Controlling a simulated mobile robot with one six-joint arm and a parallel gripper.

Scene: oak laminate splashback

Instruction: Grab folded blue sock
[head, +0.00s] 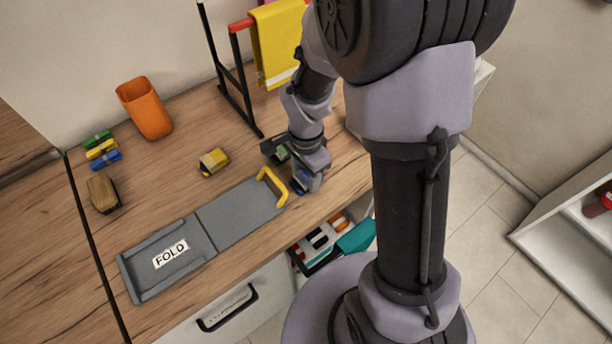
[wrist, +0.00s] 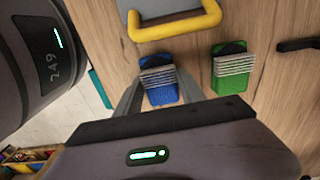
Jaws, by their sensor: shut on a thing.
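The folded blue sock (wrist: 163,95), with a grey striped band, lies between the two fingers of my gripper (wrist: 157,82) in the wrist view. My gripper is shut on it, close over the wooden counter. In the head view a little of the blue sock (head: 301,177) shows beside my gripper, and my wrist hides part of the scene there. A similar folded green sock (wrist: 231,75) lies apart, to the right of the blue one in the wrist view.
A grey folding board (head: 240,213) with a yellow handle (head: 273,188) lies close by. A drying rack (head: 236,85) with a yellow cloth and an orange cup (head: 145,108) stand behind. An open drawer (head: 325,245) is below the counter edge.

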